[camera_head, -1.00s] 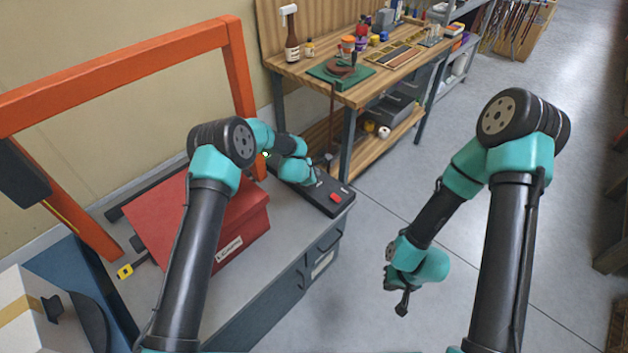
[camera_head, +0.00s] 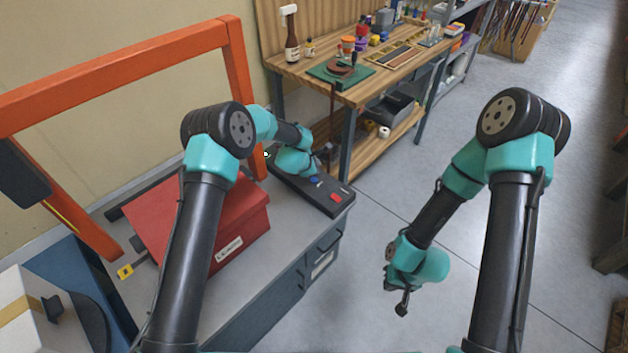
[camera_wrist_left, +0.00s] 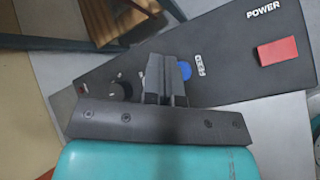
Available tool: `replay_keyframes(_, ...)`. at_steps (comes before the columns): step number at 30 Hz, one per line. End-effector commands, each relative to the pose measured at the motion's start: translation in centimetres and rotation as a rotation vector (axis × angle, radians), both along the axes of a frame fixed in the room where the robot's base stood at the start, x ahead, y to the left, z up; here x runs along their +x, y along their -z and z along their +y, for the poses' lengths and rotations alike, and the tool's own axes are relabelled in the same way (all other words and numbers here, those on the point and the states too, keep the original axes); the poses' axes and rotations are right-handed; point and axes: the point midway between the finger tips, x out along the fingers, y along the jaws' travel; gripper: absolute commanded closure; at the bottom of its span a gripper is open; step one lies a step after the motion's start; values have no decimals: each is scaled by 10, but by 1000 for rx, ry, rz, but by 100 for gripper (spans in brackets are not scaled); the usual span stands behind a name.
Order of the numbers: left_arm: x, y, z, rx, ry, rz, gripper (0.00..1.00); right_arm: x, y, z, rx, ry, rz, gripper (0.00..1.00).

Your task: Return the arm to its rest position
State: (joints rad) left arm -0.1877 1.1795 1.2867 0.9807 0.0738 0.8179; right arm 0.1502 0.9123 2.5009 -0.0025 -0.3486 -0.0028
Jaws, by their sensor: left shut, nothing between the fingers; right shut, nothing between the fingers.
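My left gripper (camera_wrist_left: 166,78) is shut and empty in the left wrist view, with its fingers together over a dark control panel (camera_wrist_left: 225,60). In the head view the left wrist is above the far part of the same panel (camera_head: 322,196), and its fingertips are hard to make out. My right gripper (camera_head: 402,303) is shut and empty, hanging over the open floor at the right.
The panel carries a red POWER switch (camera_wrist_left: 278,51), a blue FEED button (camera_wrist_left: 184,70) and a dark knob (camera_wrist_left: 124,86). A red box (camera_head: 243,220) stands on the grey cabinet below my left arm. An orange frame (camera_head: 120,70) rises behind. A wooden workbench (camera_head: 300,70) stands beyond.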

Motion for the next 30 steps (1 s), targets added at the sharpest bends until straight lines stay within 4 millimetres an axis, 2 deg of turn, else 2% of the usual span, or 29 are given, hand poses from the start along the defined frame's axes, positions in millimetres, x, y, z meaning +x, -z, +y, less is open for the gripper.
replay_keyframes(22,-2,0,1,5,7,2,100,0,0,0,0,0,0,100)
replay_keyframes(26,-17,0,6,34,54,13,100,0,0,0,0,0,0,100)
replay_keyframes(30,-54,-2,18,101,167,40,100,0,0,0,0,0,0,100)
